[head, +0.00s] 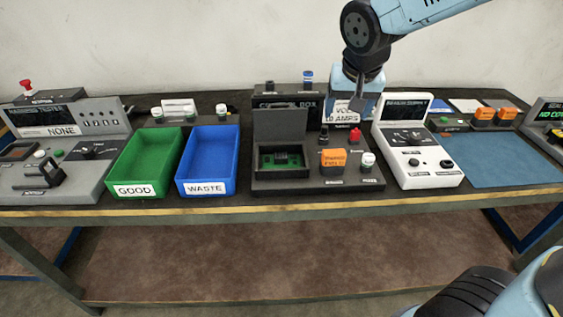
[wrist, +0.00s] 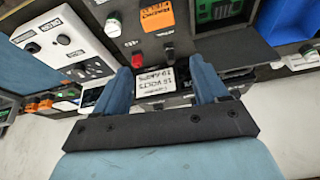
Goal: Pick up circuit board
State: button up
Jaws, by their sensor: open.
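A green circuit board (head: 281,159) lies in the recess of a dark test box (head: 262,185) whose lid (head: 280,124) stands open. The board also shows at the top of the wrist view (wrist: 216,9), partly cut off by the frame edge. My gripper (head: 354,108) is in the air to the right of and behind the board, near the display panel at the back of the box. In the wrist view my gripper (wrist: 161,68) has its two blue fingers apart with nothing between them.
A green GOOD bin (head: 112,170) and a blue WASTE bin (head: 180,166) stand left of the box. An orange block (head: 333,158) and knobs sit right of the recess. A white meter (head: 413,175) and a blue mat (head: 500,158) lie further right.

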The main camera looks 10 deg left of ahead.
jog(key=n, duration=0.1)
send_near(281, 157)
jog(key=d+v, duration=0.1)
jog(key=v, duration=0.4)
jog(key=shift+a+x, duration=0.15)
jog(key=shift+x, duration=2.15)
jog(key=shift+a+x, duration=0.2)
jog(key=shift+x, duration=2.1)
jog(key=shift+a+x, duration=0.15)
jog(key=shift+x, duration=2.15)
jog(key=shift+c, duration=0.2)
jog(key=c, duration=1.1)
jog(key=shift+r, duration=0.15)
jog(key=shift+c, duration=0.2)
